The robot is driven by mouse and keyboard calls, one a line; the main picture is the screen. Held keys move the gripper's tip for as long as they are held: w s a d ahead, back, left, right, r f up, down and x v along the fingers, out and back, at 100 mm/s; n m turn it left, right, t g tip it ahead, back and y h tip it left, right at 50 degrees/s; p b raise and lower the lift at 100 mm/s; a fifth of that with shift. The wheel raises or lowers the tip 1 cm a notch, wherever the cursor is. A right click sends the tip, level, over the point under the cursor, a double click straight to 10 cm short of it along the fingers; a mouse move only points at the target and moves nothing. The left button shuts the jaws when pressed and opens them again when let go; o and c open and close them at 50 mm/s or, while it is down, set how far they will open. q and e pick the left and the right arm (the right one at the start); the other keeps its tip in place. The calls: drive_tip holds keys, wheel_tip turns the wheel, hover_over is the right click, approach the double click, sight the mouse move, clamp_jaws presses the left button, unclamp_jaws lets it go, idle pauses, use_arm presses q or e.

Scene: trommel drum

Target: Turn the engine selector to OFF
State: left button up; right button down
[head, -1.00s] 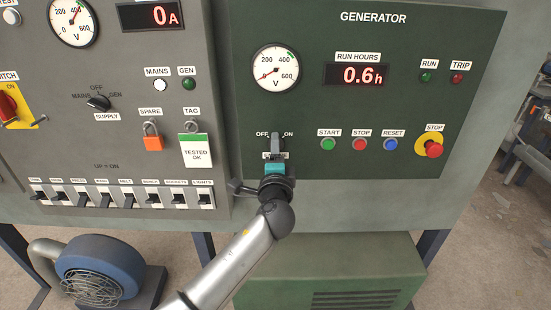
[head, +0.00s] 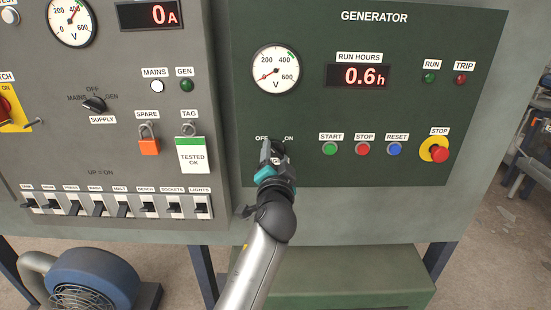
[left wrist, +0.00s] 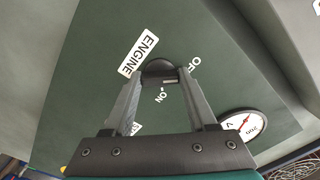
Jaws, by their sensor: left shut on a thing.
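The engine selector (head: 279,147) is a small dark knob on the green generator panel (head: 310,110). Its OFF label is at upper left and its ON label at upper right in the head view. My left gripper (head: 271,152) is at the knob and covers much of it. In the left wrist view the fingers (left wrist: 158,82) are shut on the dark round selector knob (left wrist: 158,68), between the ENGINE label and the OFF and ON labels. The fingers hide which way the pointer faces. My right gripper is in neither view.
Start (head: 330,149), stop (head: 363,149) and reset (head: 395,149) buttons sit right of the selector. A red emergency stop (head: 439,154) is farther right. An orange padlock (head: 149,146) and a tag (head: 193,155) hang to the left. A switch row (head: 120,205) runs lower left.

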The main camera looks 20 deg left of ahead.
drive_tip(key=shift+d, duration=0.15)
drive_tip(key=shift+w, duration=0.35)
use_arm(q)
drive_tip(key=o, duration=1.4)
drive_tip(key=shift+c, duration=0.2)
